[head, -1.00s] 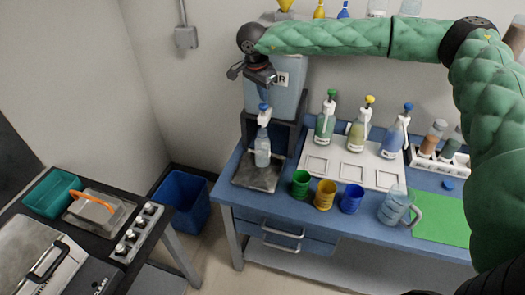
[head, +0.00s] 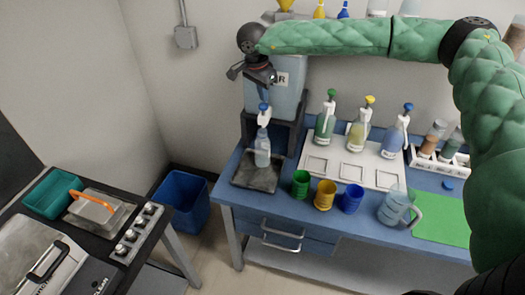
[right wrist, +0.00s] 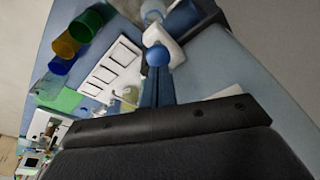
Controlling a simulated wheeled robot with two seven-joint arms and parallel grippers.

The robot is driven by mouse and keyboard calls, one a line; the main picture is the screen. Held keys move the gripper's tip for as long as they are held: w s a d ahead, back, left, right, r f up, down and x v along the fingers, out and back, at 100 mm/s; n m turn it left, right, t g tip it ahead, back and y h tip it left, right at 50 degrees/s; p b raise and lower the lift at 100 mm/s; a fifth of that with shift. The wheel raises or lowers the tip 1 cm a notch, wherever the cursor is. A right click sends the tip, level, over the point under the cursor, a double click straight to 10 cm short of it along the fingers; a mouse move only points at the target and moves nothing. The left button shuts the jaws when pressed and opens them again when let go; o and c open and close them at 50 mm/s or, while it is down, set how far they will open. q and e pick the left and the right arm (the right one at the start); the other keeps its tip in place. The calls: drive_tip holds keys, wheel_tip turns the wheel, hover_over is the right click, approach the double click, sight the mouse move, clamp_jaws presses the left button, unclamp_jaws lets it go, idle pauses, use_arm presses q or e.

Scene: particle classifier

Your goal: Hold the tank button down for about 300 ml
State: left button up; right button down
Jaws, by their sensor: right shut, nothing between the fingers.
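The tank (head: 287,98) is a translucent blue-grey container with a label, on a dark stand at the back left of the blue bench. A blue knob-like button (head: 263,106) tops a white spout piece in front of it. In the right wrist view the round blue button (right wrist: 157,55) is at the fingertips. My right gripper (head: 264,95) is shut and empty, pointing down just above or on the button; contact cannot be told. A clear bottle (head: 262,152) stands upright below the white piece, on a dark tray. Its liquid level is unclear. My left gripper is not in view.
A white board (head: 353,170) holds several pump bottles. Green (head: 301,184), yellow (head: 325,195) and blue (head: 351,198) cups and a clear jug (head: 396,207) stand along the bench front. A green mat (head: 441,229) lies at right. A blue bin (head: 184,203) stands on the floor.

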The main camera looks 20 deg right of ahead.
drive_tip(key=shift+f+b, duration=0.35)
drive_tip(key=shift+f, duration=0.1)
drive_tip(key=shift+f+b, duration=0.3)
drive_tip(key=shift+f, duration=0.05)
drive_tip(key=shift+f+b, duration=0.45)
drive_tip(key=shift+f, duration=0.15)
idle(1.3)
drive_tip(key=shift+r+p, duration=0.45)
drive_tip(key=shift+r, duration=3.15)
